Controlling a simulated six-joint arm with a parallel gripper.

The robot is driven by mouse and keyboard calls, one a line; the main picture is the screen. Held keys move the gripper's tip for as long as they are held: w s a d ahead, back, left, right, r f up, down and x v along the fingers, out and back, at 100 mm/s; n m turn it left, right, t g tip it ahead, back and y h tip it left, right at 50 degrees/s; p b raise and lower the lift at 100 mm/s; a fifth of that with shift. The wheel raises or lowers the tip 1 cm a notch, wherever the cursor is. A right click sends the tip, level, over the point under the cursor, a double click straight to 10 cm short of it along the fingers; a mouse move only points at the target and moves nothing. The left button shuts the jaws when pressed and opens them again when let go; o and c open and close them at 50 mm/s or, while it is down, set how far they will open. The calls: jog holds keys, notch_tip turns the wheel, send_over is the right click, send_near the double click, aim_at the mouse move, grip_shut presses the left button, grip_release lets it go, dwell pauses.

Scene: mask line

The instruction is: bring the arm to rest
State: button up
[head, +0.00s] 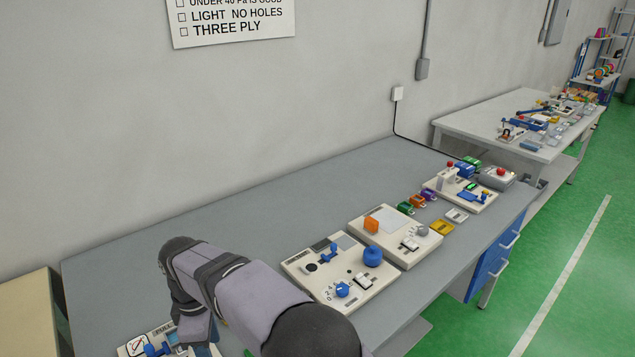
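My arm comes up from the bottom edge of the head view, bends at the elbow on the left, and its forepart drops toward the near left of the grey bench (240,222). The fingers of my gripper do not show; they are below the picture edge or behind the arm. I cannot see whether it holds anything. Beside the lower arm is a white panel (136,347) with blue parts, partly cut off by the bottom edge.
On the bench stand a white panel with blue knobs (325,289), a panel with an orange block (397,253), several small coloured boxes, and a panel with a red-topped lever (478,202). A second table (470,124) is farther back. The bench's rear left is clear.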

jog(key=w+d+r+m, duration=0.1)
jog(key=w+d+m, duration=0.2)
jog(key=d+m, duration=1.35)
jog(key=s+d+f+m, duration=0.1)
jog(key=s+d, duration=0.5)
jog(key=d, duration=0.6)
jog(key=s+d+f+m, duration=0.2)
jog(key=s+d, duration=0.5)
jog(key=d, duration=0.5)
jog(key=shift+s+d+f+m, duration=0.25)
jog(key=shift+d+m, duration=0.1)
jog(key=shift+m, duration=0.3)
